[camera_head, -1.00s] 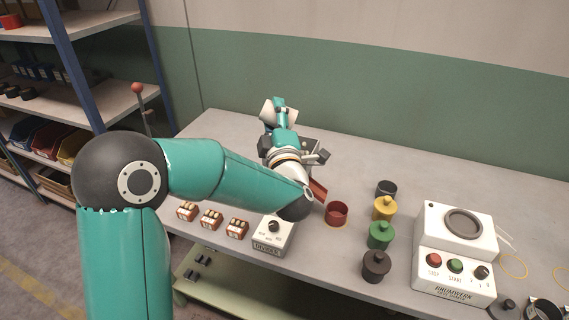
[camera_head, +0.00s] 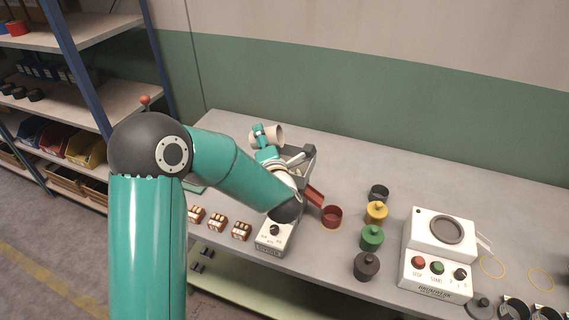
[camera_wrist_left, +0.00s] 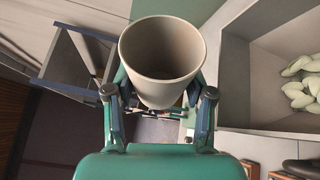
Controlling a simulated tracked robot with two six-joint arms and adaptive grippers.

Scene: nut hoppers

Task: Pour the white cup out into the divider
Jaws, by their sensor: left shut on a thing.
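My left gripper (camera_head: 266,134) is shut on the white cup (camera_head: 277,133), held over the back left of the table beside the divider. The cup is tipped well over. In the left wrist view the cup (camera_wrist_left: 163,75) is between both fingers, its mouth faces the camera, and I see no contents inside. The divider's control box (camera_head: 275,237) has a knob, and its grey upper part (camera_head: 308,160) is partly hidden by my left arm. In the wrist view a grey-walled bin (camera_wrist_left: 262,85) at the right holds several pale green pieces (camera_wrist_left: 302,85). My right gripper is out of view.
A red chute (camera_head: 315,196) slopes to a dark red cup (camera_head: 331,217). Black, yellow, green and dark lidded pots (camera_head: 371,238) stand in a row. A white machine (camera_head: 438,253) stands at the right. Small nut-filled boxes (camera_head: 218,226) line the front edge.

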